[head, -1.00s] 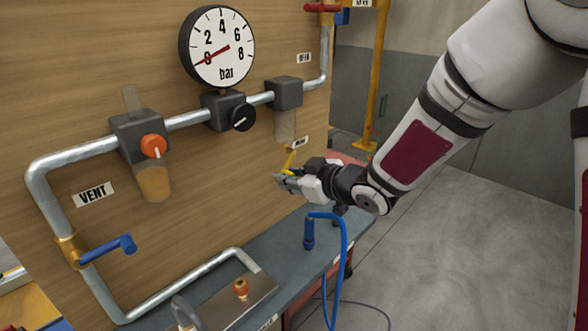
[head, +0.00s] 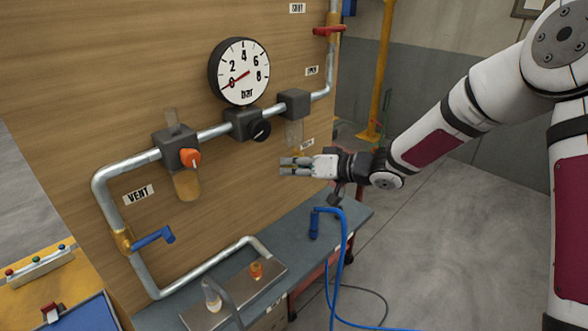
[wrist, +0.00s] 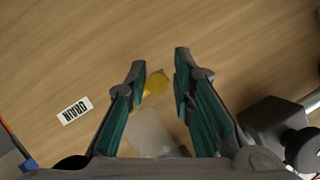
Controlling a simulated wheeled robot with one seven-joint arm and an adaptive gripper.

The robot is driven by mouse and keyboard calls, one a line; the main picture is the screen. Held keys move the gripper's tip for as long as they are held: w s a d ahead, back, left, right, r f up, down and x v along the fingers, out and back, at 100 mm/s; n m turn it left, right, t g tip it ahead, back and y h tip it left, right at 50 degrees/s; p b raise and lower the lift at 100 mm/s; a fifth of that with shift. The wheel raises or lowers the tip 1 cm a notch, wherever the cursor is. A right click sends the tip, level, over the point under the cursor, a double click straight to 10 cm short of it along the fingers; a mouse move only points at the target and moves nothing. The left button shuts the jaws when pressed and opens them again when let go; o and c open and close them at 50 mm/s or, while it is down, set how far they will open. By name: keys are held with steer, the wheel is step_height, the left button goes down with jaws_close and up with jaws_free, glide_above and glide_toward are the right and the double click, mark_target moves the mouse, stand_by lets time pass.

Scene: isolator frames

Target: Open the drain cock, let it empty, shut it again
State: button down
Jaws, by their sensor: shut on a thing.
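The yellow drain cock (wrist: 156,82) sits between my fingertips in the wrist view, under a clear filter bowl (wrist: 152,132). In the head view the bowl (head: 293,134) hangs below a grey block, and my gripper (head: 285,166) lies just under it, hiding most of the cock. My gripper also shows in the wrist view (wrist: 160,75), with its fingers closed around the cock's yellow part. A DRAIN label (wrist: 75,110) is on the board beside it. I see no liquid in this clear bowl, and I cannot tell exactly how the cock is turned.
The pressure gauge (head: 239,72) needle points near 0. An orange-knobbed unit with an amber bowl (head: 187,184), a blue vent lever (head: 153,237) and a red valve handle (head: 329,30) are on the pipework. A blue hose (head: 343,240) hangs over the bench (head: 290,232) below my gripper.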

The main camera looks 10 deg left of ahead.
steer(key=shift+w+d+r+m, duration=0.2)
steer(key=shift+w+r+m, duration=0.1)
steer(key=shift+r, duration=0.05)
stand_by(0.3)
steer(key=c, duration=1.6)
jaws_free()
steer(key=shift+o, duration=0.2)
steer(key=shift+s+f, duration=0.1)
steer(key=shift+d, duration=0.1)
steer(key=v, duration=1.1)
steer(key=shift+d, duration=0.3)
